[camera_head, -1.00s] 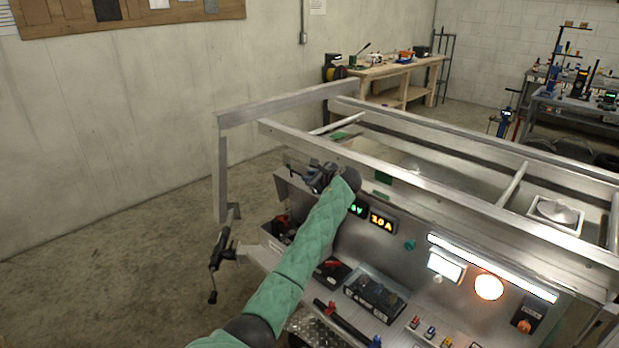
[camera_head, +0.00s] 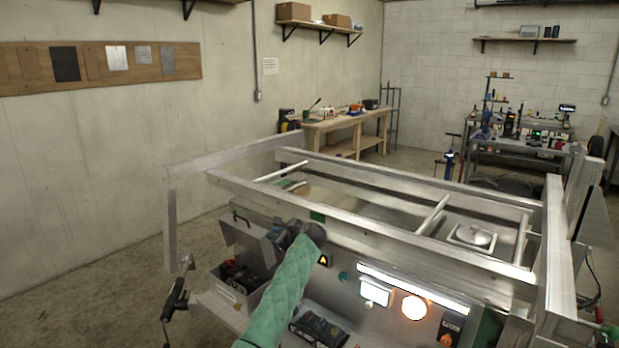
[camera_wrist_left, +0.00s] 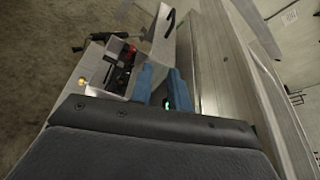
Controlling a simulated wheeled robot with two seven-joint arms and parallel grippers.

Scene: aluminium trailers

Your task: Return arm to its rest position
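My left arm in its green quilted sleeve reaches up from the bottom of the head view. Its gripper (camera_head: 283,232) is just in front of the trailer's panel, below the long aluminium rail (camera_head: 330,212) and right of an open metal box. In the left wrist view the two blue fingers (camera_wrist_left: 166,86) stand apart with a gap between them. Nothing shows held there; a small green light shows through the gap. My right gripper is not in view.
The open metal box (camera_head: 228,292) holds dark and red items; its lid (camera_head: 247,236) is raised beside my gripper. A black-handled clamp or crank (camera_head: 173,302) hangs at the left. A lit white lamp (camera_head: 375,291) and orange lamp (camera_head: 414,307) are on the panel. Floor left is clear.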

